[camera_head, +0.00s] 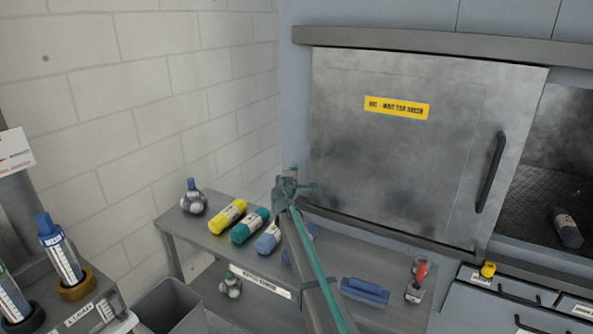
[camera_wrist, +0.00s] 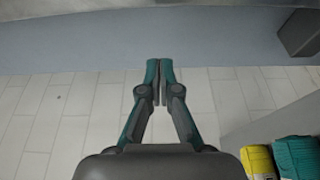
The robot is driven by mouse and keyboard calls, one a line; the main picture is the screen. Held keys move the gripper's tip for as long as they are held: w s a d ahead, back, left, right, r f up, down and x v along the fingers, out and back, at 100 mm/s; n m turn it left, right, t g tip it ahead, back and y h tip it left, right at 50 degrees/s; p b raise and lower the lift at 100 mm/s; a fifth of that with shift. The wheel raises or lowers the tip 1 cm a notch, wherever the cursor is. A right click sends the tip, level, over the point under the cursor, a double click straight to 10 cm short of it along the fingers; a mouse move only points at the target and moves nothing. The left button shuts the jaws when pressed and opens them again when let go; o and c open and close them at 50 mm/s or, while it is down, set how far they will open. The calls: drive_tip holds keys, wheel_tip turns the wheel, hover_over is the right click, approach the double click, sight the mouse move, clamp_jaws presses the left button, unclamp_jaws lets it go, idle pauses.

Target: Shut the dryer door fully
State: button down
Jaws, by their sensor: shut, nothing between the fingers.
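The dryer door (camera_head: 400,150) is a grey metal panel with a yellow label (camera_head: 396,107) and a dark vertical handle (camera_head: 490,172) near its right edge. To its right, a dark compartment (camera_head: 570,130) shows open, with a dark bottle (camera_head: 566,228) inside. I cannot tell from this angle how far the door stands from its frame. My gripper (camera_head: 286,182) is left of the door's lower left corner in the head view, far from the handle. In the wrist view, my gripper's fingertips (camera_wrist: 160,68) are together and empty.
A blue block (camera_head: 364,292) and a red-handled tool (camera_head: 418,280) lie right of my arm. A yellow knob (camera_head: 488,269) sits below the opening. A brick wall stands left.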

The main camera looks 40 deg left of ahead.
drive_tip(key=p+x, duration=0.2)
drive_tip(key=x, duration=0.4)
drive_tip(key=shift+w+d+p, duration=0.15)
drive_tip(key=shift+d+p, duration=0.85)
drive_tip(key=shift+d, duration=1.25)
